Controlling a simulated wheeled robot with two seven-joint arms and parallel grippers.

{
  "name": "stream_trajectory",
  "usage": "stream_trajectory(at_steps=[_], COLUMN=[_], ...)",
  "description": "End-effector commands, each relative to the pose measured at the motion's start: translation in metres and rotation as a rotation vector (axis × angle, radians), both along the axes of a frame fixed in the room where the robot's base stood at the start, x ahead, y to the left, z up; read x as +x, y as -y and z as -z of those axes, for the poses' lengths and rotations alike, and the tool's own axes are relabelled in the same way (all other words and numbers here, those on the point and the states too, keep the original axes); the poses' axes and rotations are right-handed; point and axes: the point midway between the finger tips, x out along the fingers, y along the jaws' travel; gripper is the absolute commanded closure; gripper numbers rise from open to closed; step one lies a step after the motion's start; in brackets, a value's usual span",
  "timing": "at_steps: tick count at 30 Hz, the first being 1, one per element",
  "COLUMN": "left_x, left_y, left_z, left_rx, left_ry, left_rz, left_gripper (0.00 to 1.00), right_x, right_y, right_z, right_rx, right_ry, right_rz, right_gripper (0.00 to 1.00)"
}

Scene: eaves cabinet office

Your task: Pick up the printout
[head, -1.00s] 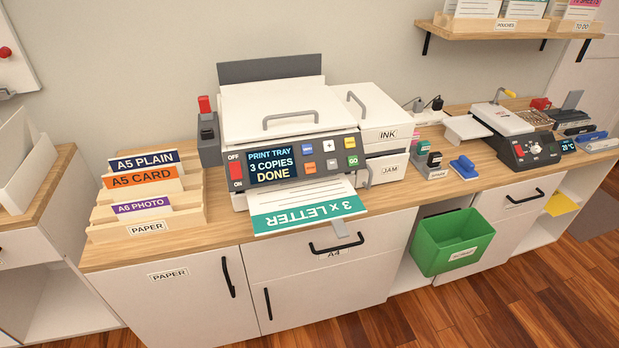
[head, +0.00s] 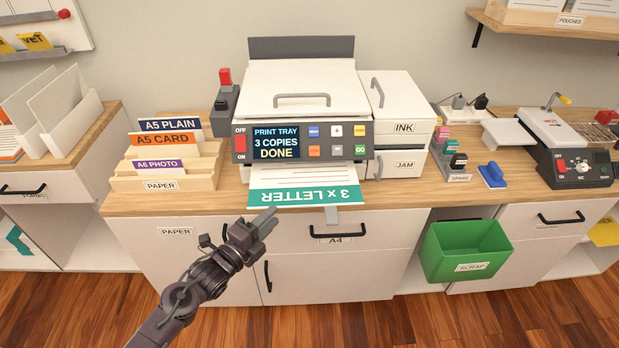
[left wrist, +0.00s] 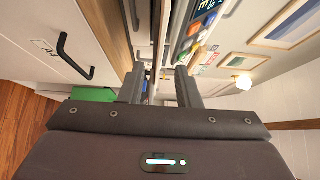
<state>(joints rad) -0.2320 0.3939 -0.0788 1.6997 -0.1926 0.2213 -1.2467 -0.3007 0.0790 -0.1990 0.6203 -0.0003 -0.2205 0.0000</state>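The printout (head: 296,198) is a white sheet with a teal front band reading "3 x LETTER". It lies in the output of the printer (head: 300,110), its front part sticking out past the counter's edge. The printer screen reads "PRINT TRAY 3 COPIES DONE". My left gripper (head: 268,220) is in front of the counter, by the near left corner of the printout, and looks apart from it. In the left wrist view its two fingers (left wrist: 160,88) stand apart with nothing clearly held between them. My right gripper is in neither view now.
A wooden paper rack (head: 165,180) stands left of the printer. A green scrap bin (head: 466,250) hangs lower right. The space before the drawers is free.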

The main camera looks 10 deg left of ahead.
Motion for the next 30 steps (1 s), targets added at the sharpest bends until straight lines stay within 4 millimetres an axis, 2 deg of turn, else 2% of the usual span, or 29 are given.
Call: stream_trajectory(at_steps=[4, 10, 14, 20, 27, 30], left_x=[0.017, 0.044, 0.051, 0.051, 0.051, 0.051], left_y=[0.005, 0.014, 0.017, 0.017, 0.017, 0.017], left_z=[-0.003, -0.001, 0.000, 0.001, 0.001, 0.001], left_rx=[-0.002, -0.003, -0.002, -0.001, -0.001, -0.001], left_ry=[0.001, 0.000, -0.002, -0.003, -0.003, -0.003], left_rz=[-0.001, -0.002, 0.000, 0.000, 0.000, -0.001], left_gripper=[0.70, 0.70, 0.70, 0.70, 0.99, 1.00], right_x=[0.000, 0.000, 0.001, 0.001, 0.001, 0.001], right_y=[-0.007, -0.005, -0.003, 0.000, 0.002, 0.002], right_z=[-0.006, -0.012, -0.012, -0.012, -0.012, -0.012], right_rx=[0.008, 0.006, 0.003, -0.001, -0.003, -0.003], right_ry=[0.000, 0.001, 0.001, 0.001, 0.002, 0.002], right_rz=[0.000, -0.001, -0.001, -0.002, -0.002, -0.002], right_gripper=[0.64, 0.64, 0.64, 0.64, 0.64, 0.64])
